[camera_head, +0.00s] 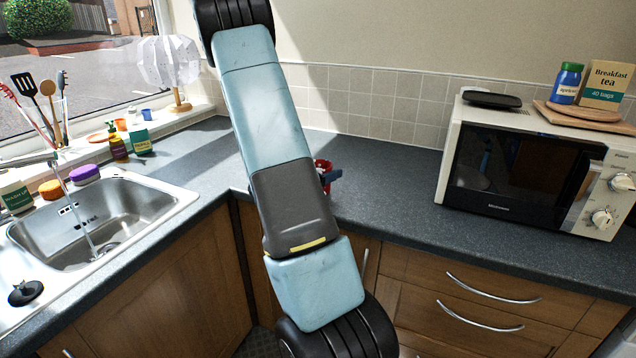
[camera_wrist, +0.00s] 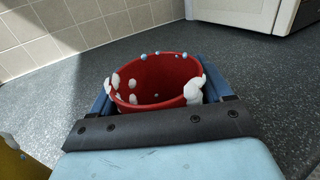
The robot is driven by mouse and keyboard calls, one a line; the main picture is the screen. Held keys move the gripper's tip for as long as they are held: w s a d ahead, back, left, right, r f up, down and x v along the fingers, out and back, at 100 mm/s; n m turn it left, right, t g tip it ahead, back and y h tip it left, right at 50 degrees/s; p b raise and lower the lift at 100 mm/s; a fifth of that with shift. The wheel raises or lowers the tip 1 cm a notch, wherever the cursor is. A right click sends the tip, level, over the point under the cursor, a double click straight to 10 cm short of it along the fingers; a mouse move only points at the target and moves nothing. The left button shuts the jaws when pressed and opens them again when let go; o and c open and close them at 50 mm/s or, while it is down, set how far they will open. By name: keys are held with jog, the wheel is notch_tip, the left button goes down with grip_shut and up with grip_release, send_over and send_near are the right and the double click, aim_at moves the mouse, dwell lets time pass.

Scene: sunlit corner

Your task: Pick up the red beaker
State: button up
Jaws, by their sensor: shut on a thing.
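The red beaker (camera_wrist: 155,82) stands upright on the dark worktop in the wrist view, with its open top towards the camera. White blobs and small blue dots are on its rim and inner wall. My gripper (camera_wrist: 160,95) has its blue fingers on either side of the beaker and is shut on it. In the head view only a small part of the red beaker (camera_head: 323,166) shows; my arm hides the rest. A blue fingertip of my gripper (camera_head: 332,176) shows beside it.
A microwave (camera_head: 530,165) stands to the right, with a tea box (camera_head: 606,85) and a blue jar (camera_head: 567,83) on top. A sink (camera_head: 95,215) with running water is at the left. The worktop (camera_head: 390,180) between beaker and microwave is clear. A tiled wall is behind.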

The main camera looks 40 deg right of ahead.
jog(key=shift+c, duration=1.3)
